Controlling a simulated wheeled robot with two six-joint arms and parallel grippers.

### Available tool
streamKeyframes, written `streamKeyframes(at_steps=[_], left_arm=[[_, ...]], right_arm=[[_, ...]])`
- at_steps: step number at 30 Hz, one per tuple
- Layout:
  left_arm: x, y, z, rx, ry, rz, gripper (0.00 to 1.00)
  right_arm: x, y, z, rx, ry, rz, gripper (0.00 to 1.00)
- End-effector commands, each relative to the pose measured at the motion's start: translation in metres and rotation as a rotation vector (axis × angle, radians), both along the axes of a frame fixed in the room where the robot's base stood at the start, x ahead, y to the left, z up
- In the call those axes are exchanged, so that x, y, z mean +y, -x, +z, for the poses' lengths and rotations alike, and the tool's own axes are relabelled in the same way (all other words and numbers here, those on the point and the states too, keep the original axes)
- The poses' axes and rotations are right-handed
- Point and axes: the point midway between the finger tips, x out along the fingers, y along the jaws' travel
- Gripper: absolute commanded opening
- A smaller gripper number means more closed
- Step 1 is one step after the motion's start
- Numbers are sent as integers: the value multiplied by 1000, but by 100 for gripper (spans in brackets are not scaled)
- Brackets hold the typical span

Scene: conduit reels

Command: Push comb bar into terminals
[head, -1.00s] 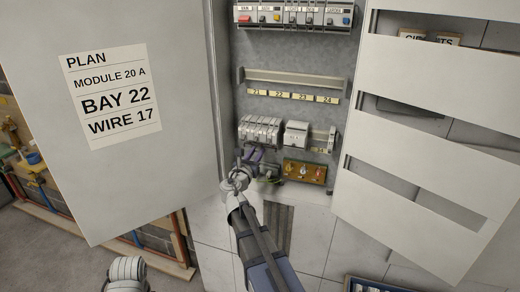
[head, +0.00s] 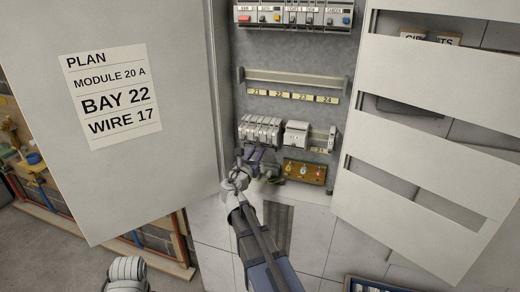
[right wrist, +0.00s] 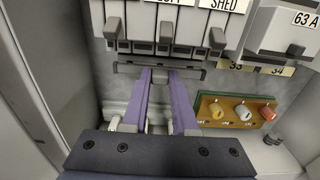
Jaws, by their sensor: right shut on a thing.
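The comb bar (right wrist: 125,68) is a thin dark grey strip lying crosswise just below the row of breakers (right wrist: 165,30) in the right wrist view. My right gripper (right wrist: 161,76) has its purple fingers shut on the middle of the bar. The bar is close under the breakers' lower edge; I cannot tell whether it touches the terminals. In the head view my right gripper (head: 257,156) is just below the breaker row (head: 260,131), and the bar is too small to make out there.
A wooden block with coloured knobs (head: 305,172) is right of my gripper. A separate module (head: 296,134) sits right of the breakers. The cabinet door with a plan sheet (head: 115,97) is at left; a slotted white panel (head: 425,105) is at right.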

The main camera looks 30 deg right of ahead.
Motion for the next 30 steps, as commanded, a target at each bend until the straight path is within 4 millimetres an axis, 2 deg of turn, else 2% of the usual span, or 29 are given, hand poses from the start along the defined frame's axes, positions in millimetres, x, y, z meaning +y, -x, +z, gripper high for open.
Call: streamKeyframes(at_steps=[30], left_arm=[[0,0,0,0,0,0,0]], right_arm=[[-10,-9,0,0,1,0,0]])
